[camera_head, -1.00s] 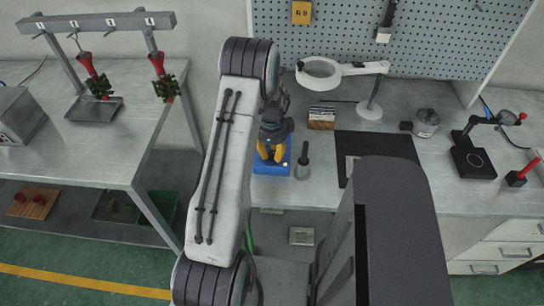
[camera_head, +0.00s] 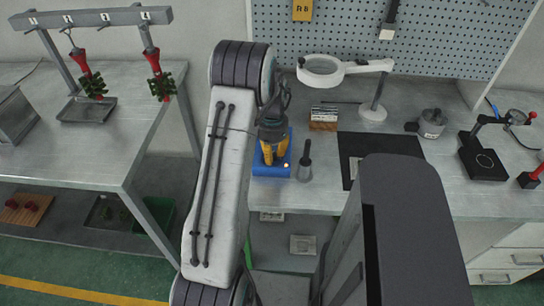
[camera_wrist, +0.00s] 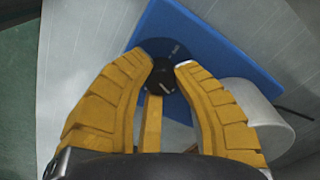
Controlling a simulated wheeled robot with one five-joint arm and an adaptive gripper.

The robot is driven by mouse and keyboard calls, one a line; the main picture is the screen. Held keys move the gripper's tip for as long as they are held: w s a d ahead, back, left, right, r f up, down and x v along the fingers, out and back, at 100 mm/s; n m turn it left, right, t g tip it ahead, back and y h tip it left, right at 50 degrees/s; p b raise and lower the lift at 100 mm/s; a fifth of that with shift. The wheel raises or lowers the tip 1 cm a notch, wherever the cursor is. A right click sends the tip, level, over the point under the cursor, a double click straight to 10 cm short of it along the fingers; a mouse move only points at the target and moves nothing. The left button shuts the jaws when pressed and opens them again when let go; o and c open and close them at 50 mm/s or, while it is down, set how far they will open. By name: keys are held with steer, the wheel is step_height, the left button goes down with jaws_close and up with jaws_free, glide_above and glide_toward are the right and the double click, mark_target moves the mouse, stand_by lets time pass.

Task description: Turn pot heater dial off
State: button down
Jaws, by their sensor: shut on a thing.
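The blue heater box (camera_head: 266,169) sits at the front edge of the bench, left of centre in the head view. Its blue top (camera_wrist: 205,42) also fills the upper part of the wrist view. A black round dial (camera_wrist: 163,75) with a small light mark stands on a dark disc on it. My gripper (camera_wrist: 165,68), with yellow fingers, is shut on the dial, with fingertips at its left and right sides. In the head view my gripper (camera_head: 273,152) points down over the box, and the dial is hidden.
A second table (camera_head: 75,140) stands left, across a gap.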

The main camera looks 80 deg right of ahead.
steer(key=n+b, duration=0.1)
steer(key=n, duration=0.4)
steer(key=shift+a+f+n+b, duration=0.15)
steer(key=shift+f+n+b, duration=0.05)
steer(key=shift+n+b, duration=0.15)
steer(key=n+b, duration=0.1)
steer(key=n, duration=0.9)
steer(key=shift+n+b, duration=0.35)
steer(key=shift+b, duration=0.05)
steer(key=n, duration=0.5)
steer(key=shift+n, duration=0.3)
steer(key=c, duration=0.9)
jaws_free()
steer(key=shift+r, duration=0.15)
